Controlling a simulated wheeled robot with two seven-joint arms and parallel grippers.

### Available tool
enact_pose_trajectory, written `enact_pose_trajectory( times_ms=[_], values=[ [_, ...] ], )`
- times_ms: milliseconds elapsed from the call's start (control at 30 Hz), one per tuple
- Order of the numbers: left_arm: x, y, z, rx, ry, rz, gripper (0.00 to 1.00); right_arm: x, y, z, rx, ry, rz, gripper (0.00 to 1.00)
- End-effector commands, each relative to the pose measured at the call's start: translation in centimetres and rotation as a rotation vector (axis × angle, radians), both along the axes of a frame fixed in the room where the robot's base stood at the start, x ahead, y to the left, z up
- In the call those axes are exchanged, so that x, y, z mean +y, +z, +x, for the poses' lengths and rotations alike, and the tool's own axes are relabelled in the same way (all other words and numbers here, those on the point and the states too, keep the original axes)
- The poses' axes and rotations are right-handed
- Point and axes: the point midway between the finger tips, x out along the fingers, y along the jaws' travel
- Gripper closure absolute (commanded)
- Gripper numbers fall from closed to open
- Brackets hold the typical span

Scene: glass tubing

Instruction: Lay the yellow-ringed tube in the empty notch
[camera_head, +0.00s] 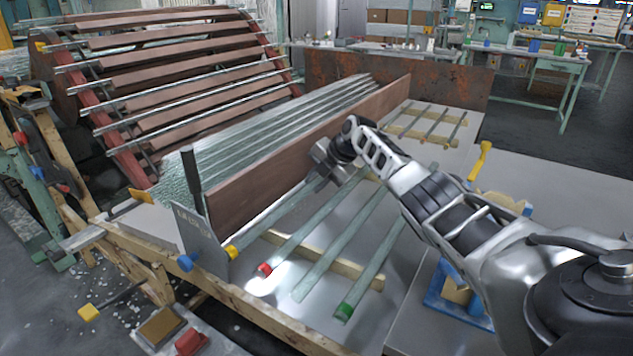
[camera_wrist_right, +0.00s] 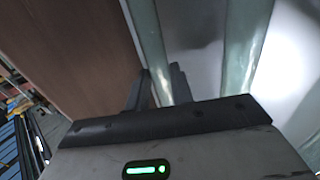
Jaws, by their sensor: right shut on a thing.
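The yellow-ringed tube (camera_head: 280,212) is pale green glass with a yellow end at its near left. It runs along the foot of the brown upright board. My right gripper (camera_head: 327,172) is shut on this tube at its far part; in the wrist view the tube (camera_wrist_right: 149,45) passes between my gripper's two dark fingers (camera_wrist_right: 157,88). Its far end is hidden by my arm. The front notched wooden bar (camera_head: 345,267) and the back bar (camera_head: 425,135) carry other tubes. I cannot tell whether the held tube touches a bar, nor which notch is empty. My left gripper is not in view.
The brown board (camera_head: 300,165) stands close left of the held tube. To its right lie a red-ended tube (camera_head: 300,242), a plain tube (camera_head: 335,250) and a green-ended tube (camera_head: 365,280). A grey plate (camera_head: 200,232) stands near the yellow end.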

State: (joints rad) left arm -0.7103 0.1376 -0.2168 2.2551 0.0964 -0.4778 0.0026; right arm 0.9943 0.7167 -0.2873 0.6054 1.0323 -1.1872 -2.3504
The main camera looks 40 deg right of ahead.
Motion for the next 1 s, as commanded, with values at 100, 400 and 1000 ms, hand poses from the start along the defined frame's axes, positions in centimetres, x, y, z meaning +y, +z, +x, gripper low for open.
enact_pose_trajectory(
  times_ms=[100,400,1000],
  values=[
    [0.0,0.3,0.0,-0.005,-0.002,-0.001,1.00,0.0,0.0,0.0,-0.001,-0.001,-0.001,1.00],
    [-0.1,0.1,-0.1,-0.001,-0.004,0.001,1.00,0.0,0.0,0.0,0.000,0.000,0.000,0.55],
    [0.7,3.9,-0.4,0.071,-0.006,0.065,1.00,-0.9,6.5,-2.9,0.002,0.001,-0.003,0.55]
  ],
)
